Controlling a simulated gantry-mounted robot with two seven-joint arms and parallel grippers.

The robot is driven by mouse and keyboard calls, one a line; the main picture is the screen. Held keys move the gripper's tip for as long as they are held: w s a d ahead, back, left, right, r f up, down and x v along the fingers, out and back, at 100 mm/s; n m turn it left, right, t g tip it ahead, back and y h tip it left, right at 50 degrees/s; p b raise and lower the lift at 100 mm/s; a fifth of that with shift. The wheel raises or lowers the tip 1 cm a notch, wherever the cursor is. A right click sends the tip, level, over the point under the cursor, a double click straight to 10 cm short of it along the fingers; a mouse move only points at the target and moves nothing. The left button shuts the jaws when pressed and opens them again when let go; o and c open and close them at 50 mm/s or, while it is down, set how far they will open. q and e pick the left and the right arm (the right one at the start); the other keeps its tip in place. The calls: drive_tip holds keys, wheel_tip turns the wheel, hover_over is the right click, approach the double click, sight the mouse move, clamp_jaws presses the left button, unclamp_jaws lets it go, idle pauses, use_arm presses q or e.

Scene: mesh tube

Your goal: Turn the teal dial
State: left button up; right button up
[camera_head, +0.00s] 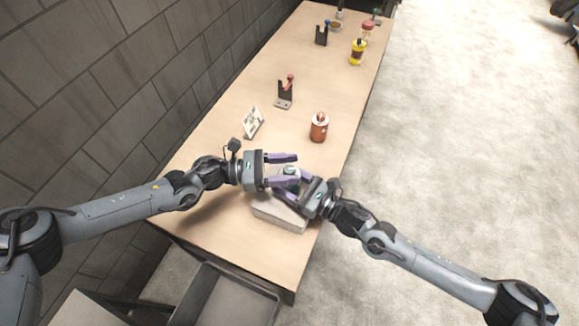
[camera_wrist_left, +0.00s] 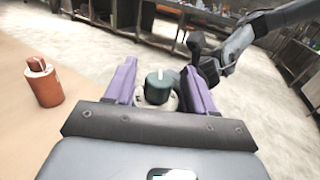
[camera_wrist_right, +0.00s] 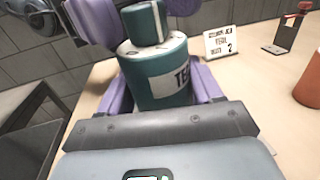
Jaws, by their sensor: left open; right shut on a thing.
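The teal dial (camera_wrist_left: 157,86), a round knob with a white mark, sits on a pale top. In the right wrist view, the dial (camera_wrist_right: 143,22) tops an upright teal canister (camera_wrist_right: 150,88) with a partly covered "TE…" label. My right gripper (camera_head: 289,179) is shut on the canister body, one finger on each side. My left gripper (camera_head: 296,170) is open, with its purple fingers on either side of the dial. In the left wrist view, gaps show between fingers and dial. In the head view, the grippers hide much of the canister.
A grey box (camera_head: 279,212) lies under the grippers near the table edge. A red-brown canister (camera_head: 319,127) stands beyond them, a black stand with a red top (camera_head: 285,93) farther back. A yellow canister (camera_head: 357,52) stands at the far end. Bare table (camera_head: 215,205) lies left.

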use_arm(q)
drive_tip(key=shift+d, duration=0.4)
drive_tip(key=c, duration=1)
drive_tip(key=shift+o, duration=0.2)
drive_tip(key=shift+n+t, duration=0.4)
drive_tip(key=n+t+y, duration=0.1)
drive_tip(key=n+t, duration=0.1)
drive_tip(key=t, duration=0.1)
drive_tip(key=n+t+y, duration=0.1)
drive_tip(key=n+t, duration=0.1)
drive_tip(key=t, duration=0.1)
drive_tip(key=shift+s+f, duration=0.1)
drive_tip(key=shift+s, duration=0.05)
drive_tip(key=n+t+y, duration=0.2)
drive_tip(key=n+t, duration=0.1)
drive_tip(key=t, duration=0.1)
drive_tip(key=shift+d+y, duration=0.1)
drive_tip(key=shift+y, duration=0.2)
drive_tip(key=shift+n+t+y, duration=0.8)
drive_tip(key=shift+t+y, duration=0.1)
drive_tip(key=shift+t, duration=0.1)
drive_tip(key=shift+y, duration=0.3)
